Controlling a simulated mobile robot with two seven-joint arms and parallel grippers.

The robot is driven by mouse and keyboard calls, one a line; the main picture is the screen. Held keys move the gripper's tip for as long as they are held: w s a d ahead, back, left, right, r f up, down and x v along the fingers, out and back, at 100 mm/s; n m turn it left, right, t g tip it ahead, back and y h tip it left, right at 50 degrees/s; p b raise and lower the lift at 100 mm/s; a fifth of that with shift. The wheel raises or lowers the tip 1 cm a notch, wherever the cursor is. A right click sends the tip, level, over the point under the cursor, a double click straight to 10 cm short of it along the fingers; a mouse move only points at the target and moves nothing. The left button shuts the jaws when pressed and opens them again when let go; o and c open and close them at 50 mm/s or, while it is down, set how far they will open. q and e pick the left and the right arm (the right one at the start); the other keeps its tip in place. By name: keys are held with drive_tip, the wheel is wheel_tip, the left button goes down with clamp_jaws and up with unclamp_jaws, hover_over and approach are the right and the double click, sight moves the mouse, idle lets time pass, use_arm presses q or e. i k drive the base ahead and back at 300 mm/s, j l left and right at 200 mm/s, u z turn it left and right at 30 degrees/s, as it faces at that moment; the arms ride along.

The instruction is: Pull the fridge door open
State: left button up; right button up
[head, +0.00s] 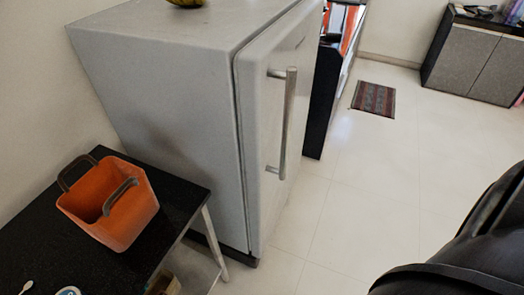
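A light grey fridge (165,80) stands left of the middle in the head view. Its door (262,110) faces right and looks shut against the body. A long silver bar handle (288,122) runs upright along the door, held at its top and bottom by short mounts. Nothing touches the handle. A black part of my own body fills the lower right corner. Neither of my grippers is in view.
A black table (180,192) stands against the fridge's near side, with an orange handled basket (118,215) on it. Open pale floor (375,185) lies right of the door. A small patterned rug (373,99) and a grey cabinet (462,58) are farther back.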

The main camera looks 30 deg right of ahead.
sight(274, 72)
drive_tip(key=i+l+z, duration=0.1)
drive_tip(key=z, duration=0.3)
drive_tip(key=i+z, duration=0.15)
drive_tip(key=z, duration=0.3)
drive_tip(key=i+z, duration=0.15)
drive_tip(key=z, duration=0.25)
